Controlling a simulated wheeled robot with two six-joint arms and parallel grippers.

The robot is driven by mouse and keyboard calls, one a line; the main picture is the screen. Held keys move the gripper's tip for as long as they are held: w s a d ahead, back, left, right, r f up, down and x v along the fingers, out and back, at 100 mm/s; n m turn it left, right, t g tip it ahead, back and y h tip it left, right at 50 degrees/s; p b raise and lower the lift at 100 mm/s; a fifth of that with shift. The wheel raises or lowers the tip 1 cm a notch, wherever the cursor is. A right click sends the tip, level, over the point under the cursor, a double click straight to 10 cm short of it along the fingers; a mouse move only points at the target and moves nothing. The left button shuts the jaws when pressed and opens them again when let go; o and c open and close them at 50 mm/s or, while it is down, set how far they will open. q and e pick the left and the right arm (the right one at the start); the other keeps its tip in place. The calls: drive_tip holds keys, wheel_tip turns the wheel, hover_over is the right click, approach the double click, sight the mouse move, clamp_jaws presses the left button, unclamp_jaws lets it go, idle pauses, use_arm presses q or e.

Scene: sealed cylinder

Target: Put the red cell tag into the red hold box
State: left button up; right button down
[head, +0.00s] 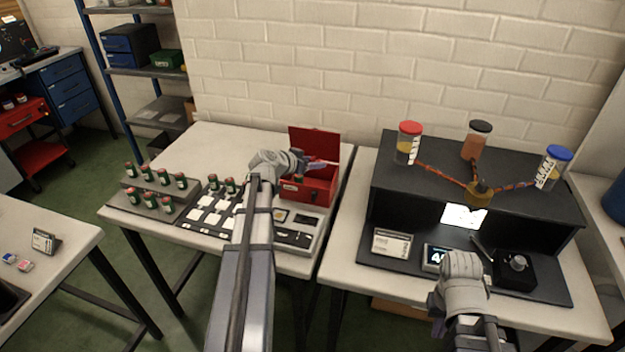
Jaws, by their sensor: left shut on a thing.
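The red hold box (318,189) stands at the back right of the left table, with its lid (314,144) up and open. My left gripper (320,164) is over the open box, between its mouth and the raised lid. It is shut on a small thin reddish thing, which looks like the red cell tag (331,163); it is too small to read.
Several green, red-capped vials stand on a rack (158,188) and beside white cards (205,212) on the left table. The right table holds a black stand (400,205) with capped jars, a label card (392,243) and a small display (436,258). A gap separates the tables.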

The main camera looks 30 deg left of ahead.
use_arm(q)
drive_tip(key=shift+f+b, duration=1.8)
drive_tip(key=shift+f, duration=0.1)
drive_tip(key=shift+f+b, duration=0.5)
drive_tip(key=shift+b, duration=0.1)
drive_tip(key=o, duration=1.3)
